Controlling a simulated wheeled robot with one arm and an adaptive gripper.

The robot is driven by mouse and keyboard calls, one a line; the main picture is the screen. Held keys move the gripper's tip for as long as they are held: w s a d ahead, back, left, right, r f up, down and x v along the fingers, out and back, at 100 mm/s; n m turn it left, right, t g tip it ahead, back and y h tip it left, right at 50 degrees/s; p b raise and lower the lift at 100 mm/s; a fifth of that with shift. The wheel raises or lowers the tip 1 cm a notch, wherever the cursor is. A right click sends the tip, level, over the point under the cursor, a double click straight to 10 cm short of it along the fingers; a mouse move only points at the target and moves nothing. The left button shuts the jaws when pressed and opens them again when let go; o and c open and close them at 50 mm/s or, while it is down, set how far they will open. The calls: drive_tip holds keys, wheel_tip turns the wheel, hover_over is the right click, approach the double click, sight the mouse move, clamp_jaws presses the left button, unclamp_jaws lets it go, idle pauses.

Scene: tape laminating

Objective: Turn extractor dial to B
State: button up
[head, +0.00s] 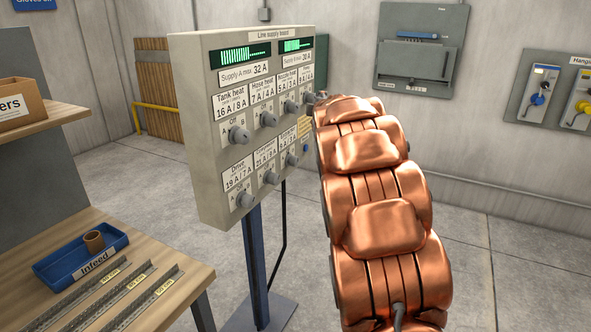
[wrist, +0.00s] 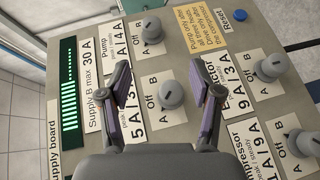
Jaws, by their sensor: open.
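The line supply board (head: 200,130) stands on a post and carries two rows of grey dials. In the wrist view the board is turned on its side. The extractor dial (wrist: 270,61) sits in the lower row, right of its partly covered 9 A / 3 A label; its exact pointer setting is hard to tell. In the head view it is the right dial of the lower row (head: 291,159). My gripper (wrist: 163,95) is open, its pads on either side of the upper-row 5 A / 3 A dial (wrist: 171,93) in the picture; contact cannot be told.
The pump dial (wrist: 152,29) is close above the left finger, and the compressor dial (wrist: 302,143) is at lower right. A blue reset button (wrist: 240,14) sits beside a yellow notice (wrist: 200,28). A bench (head: 165,275) with a blue tray stands left.

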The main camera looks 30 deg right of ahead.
drive_tip(key=w+d+f+n+t+y+b, duration=0.2)
drive_tip(key=w+d+n+t+y, duration=0.1)
drive_tip(key=w+n, duration=0.3)
drive_tip(key=n+g+y+b, duration=0.2)
drive_tip(key=n+y+b, duration=0.3)
drive_tip(key=n+y, duration=1.05)
approach(298, 163)
drive_tip(key=w+a+n+h, duration=0.1)
drive_tip(key=w+a, duration=0.2)
drive_tip(key=shift+r+p+x, duration=0.2)
drive_tip(key=shift+p+x, duration=0.15)
drive_tip(key=shift+x, duration=1.25)
drive_tip(key=shift+r+p+x, duration=0.15)
drive_tip(key=shift+p+x, duration=0.2)
drive_tip(key=shift+x, duration=1.3)
drive_tip(key=shift+c, duration=0.3)
drive_tip(key=shift+d, duration=0.1)
drive_tip(key=c, duration=1.1)
